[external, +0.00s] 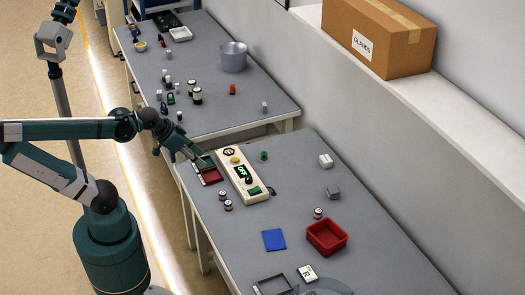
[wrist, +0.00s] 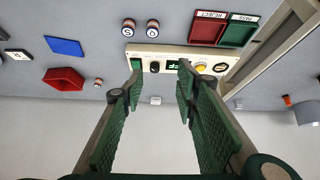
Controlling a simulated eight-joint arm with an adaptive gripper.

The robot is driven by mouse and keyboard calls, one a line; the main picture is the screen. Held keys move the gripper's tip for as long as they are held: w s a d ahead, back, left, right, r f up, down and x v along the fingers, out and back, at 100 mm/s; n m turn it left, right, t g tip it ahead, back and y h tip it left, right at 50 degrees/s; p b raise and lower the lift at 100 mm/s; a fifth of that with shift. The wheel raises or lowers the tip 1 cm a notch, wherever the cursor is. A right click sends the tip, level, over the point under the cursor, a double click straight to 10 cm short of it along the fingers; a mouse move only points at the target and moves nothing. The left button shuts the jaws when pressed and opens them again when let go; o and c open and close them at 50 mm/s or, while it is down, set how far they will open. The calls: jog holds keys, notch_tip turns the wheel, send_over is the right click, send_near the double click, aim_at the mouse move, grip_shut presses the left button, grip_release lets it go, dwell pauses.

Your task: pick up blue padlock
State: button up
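I cannot make out the blue padlock for sure. A small dark, bluish padlock-like object (external: 170,98) stands on the far table among several small parts; its colour is hard to tell at this size. My gripper (external: 200,157) is above the near table's far left corner, by the control panel, away from that object. In the wrist view my gripper (wrist: 160,68) shows two green fingers spread apart with nothing between them. No padlock is recognisable in the wrist view.
The control panel (external: 242,176) lies beside the red tray (external: 211,177). A red bin (external: 327,237) and a blue square (external: 274,240) are nearer the front. A metal pot (external: 233,58) stands on the far table. A gap separates the tables.

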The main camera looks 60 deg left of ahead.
jog(key=w+a+r+n+g+p, duration=0.15)
jog(key=w+a+n, duration=0.25)
jog(key=a, duration=0.6)
jog(key=w+a+r+n+g+y+p, duration=0.1)
jog(key=w+a+r+n+p, duration=0.25)
jog(key=a, duration=0.75)
jog(key=w+a+n+g+p, duration=0.2)
jog(key=w+a+n, duration=0.3)
jog(key=a, duration=0.5)
jog(key=n+g+h+p, duration=0.1)
jog(key=n+g+p, duration=0.2)
jog(key=n+p, duration=0.55)
send_over(164, 108)
jog(key=b, duration=0.2)
jog(key=shift+n+t, duration=0.25)
jog(key=shift+n, duration=0.65)
jog(key=f, duration=1.3)
jog(key=shift+w+d+f, duration=0.15)
jog(key=shift+w+f, duration=0.05)
jog(key=shift+w, duration=0.2)
jog(key=shift+s+a+f, duration=0.3)
jog(key=shift+s+a, duration=0.05)
jog(key=shift+f, duration=1.25)
